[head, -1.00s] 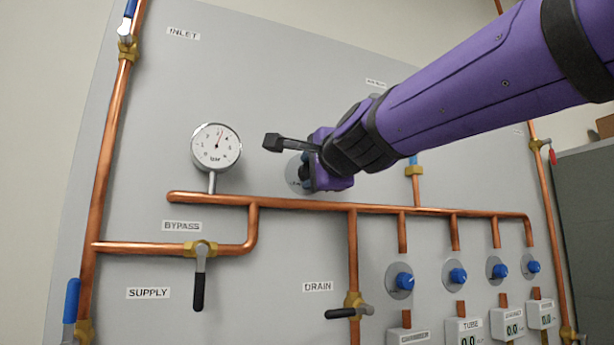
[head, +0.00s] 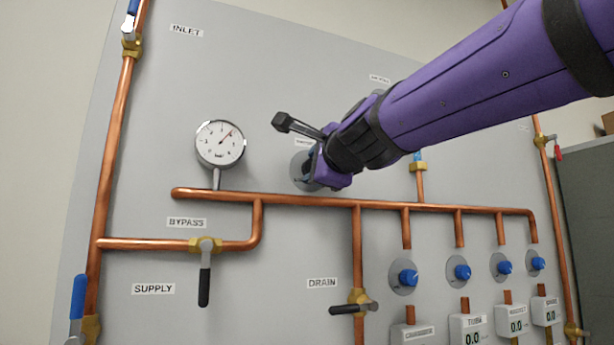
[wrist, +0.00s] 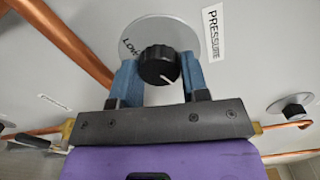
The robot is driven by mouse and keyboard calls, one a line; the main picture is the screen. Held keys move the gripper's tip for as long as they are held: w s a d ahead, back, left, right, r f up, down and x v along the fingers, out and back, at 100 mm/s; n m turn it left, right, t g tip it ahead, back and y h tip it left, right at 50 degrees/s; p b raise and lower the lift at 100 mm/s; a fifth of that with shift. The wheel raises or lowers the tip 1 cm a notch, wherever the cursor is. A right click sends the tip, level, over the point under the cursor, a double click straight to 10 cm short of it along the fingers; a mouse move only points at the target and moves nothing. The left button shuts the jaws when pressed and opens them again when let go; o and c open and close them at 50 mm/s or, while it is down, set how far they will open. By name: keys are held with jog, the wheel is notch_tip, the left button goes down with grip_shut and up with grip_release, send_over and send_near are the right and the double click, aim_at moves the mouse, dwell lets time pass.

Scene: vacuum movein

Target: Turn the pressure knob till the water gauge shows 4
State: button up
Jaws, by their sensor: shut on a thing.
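The black pressure knob (wrist: 158,66) sits on a round grey plate (wrist: 178,33) beside the PRESSURE label (wrist: 214,33). My gripper (wrist: 160,74) is shut on it, one blue finger on each side. The knob's white mark points to the lower right in the wrist view. In the head view my gripper (head: 312,168) reaches the plate and mostly hides the knob. The round white water gauge (head: 220,145) is to its left. Its red needle points up and right, around the 4, but the digits are too blurred to read exactly.
A copper pipe (head: 330,203) runs just below my gripper. The bypass (head: 204,270) and drain (head: 352,308) valve handles and several blue knobs (head: 408,278) are lower down. The panel between gauge and gripper is clear.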

jog(key=o, duration=0.9)
jog(key=shift+s, duration=0.1)
jog(key=v, duration=1)
jog(key=shift+s+d, duration=0.1)
jog(key=shift+s, duration=0.2)
jog(key=s+d+f+n+g+h, duration=0.2)
jog(key=s+d+f+n+g, duration=0.2)
jog(key=d+f, duration=0.3)
jog(key=s+d+f+n+g+h, duration=0.1)
jog(key=s+d+f+n+g, duration=0.3)
jog(key=f, duration=1.3)
jog(key=s+d+f+n+g+h, duration=0.2)
jog(key=s+d+f+n+g, duration=0.2)
jog(key=d+f+n, duration=0.4)
jog(key=shift+s+d+f+n+h, duration=0.1)
jog(key=shift+s+d+f, duration=0.25)
jog(key=shift+f, duration=0.35)
jog(key=shift+s+d+f+n+h, duration=0.1)
jog(key=shift+s+d+f, duration=0.2)
jog(key=shift+f, duration=0.45)
jog(key=shift+s+d+f+n+h, duration=0.1)
jog(key=shift+s+d+f, duration=0.1)
jog(key=shift+d+f, duration=0.35)
